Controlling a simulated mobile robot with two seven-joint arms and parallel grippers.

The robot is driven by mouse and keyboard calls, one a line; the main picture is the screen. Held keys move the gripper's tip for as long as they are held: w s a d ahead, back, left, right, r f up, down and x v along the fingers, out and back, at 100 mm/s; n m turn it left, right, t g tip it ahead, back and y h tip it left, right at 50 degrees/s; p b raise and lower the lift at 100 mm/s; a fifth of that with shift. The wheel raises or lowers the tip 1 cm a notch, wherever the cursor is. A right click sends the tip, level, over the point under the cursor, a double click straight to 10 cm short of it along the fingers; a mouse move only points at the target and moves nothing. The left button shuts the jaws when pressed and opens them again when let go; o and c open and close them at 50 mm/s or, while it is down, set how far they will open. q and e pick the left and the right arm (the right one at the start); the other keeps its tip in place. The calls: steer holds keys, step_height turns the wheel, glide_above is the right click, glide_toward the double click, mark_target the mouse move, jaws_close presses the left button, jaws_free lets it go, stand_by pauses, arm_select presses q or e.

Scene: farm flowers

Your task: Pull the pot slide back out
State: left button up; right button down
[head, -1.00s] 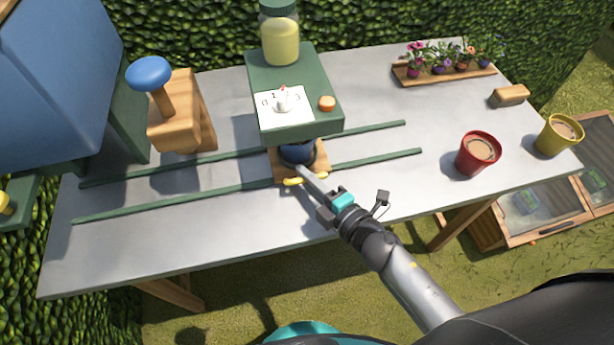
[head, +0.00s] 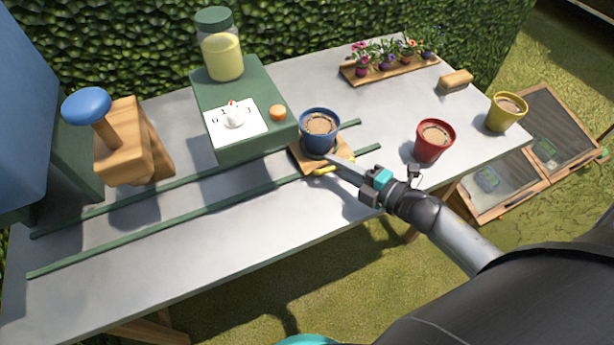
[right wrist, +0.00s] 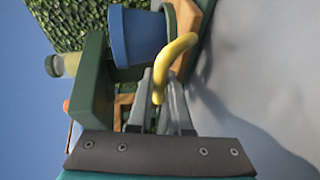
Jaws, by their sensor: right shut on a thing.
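The pot slide (head: 305,160) is a small wooden board with a yellow handle (head: 333,168) at its front. A blue pot filled with brown soil (head: 320,131) stands upright on it. The slide sits on the green rails, just right of the green dispenser box (head: 242,140). My right gripper (head: 338,165) is shut on the yellow handle, which also shows between its fingers in the right wrist view (right wrist: 178,62). The blue pot (right wrist: 138,38) is just beyond the fingers there. My left gripper is not in view.
Two green rails (head: 200,205) run along the grey table. A red pot (head: 434,140) and a yellow pot (head: 506,112) stand to the right. A wooden press with a blue knob (head: 120,150) stands left. A flower tray (head: 390,70) is at the back.

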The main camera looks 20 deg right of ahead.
steer(key=d+b, duration=0.1)
steer(key=d, duration=0.6)
steer(key=shift+w+d, duration=0.1)
steer(key=shift+w, duration=0.05)
steer(key=shift+d, duration=0.1)
steer(key=c, duration=1.1)
jaws_free()
steer(key=shift+s+d, duration=0.1)
steer(key=shift+s, duration=0.4)
steer(key=p+v, duration=0.1)
steer(key=v, duration=1.3)
steer(key=shift+s+d+r+p, duration=0.1)
steer(key=shift+d+r+p, duration=0.1)
steer(key=shift+p, duration=0.2)
